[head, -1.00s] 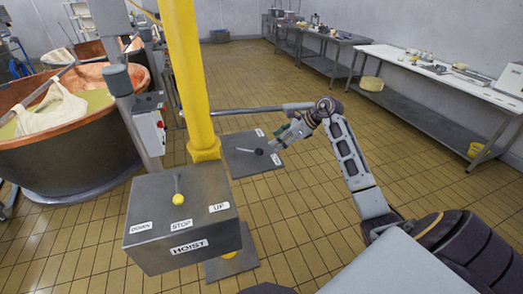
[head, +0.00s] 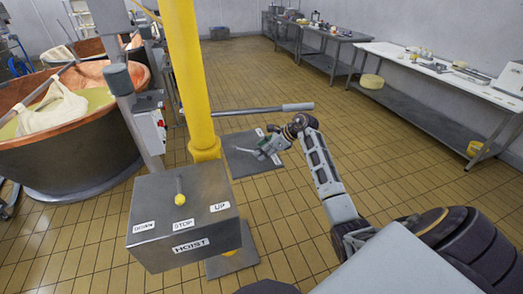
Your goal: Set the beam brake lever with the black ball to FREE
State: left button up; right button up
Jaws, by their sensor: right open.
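The beam brake plate (head: 241,167) is a dark square behind the yellow column, with two white labels too small to read. Its lever (head: 243,149) shows as a thin dark stub pointing right. The black ball at its end is hidden at or behind my right gripper (head: 259,151). That gripper is open, with its fingers over the plate at the lever's ball end. I cannot tell whether it touches the ball. My left gripper is not in view.
A grey box marked HOIST (head: 185,225) with a yellow-ball lever (head: 180,198) stands in front. A yellow column (head: 190,80) and a grey bar (head: 265,110) are close to the plate. A copper vat (head: 75,140) stands left. Tiled floor is open at right.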

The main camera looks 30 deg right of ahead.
jog(key=shift+w+a+f, duration=0.2)
jog(key=shift+f, duration=0.05)
grip_shut()
dwell(0.4)
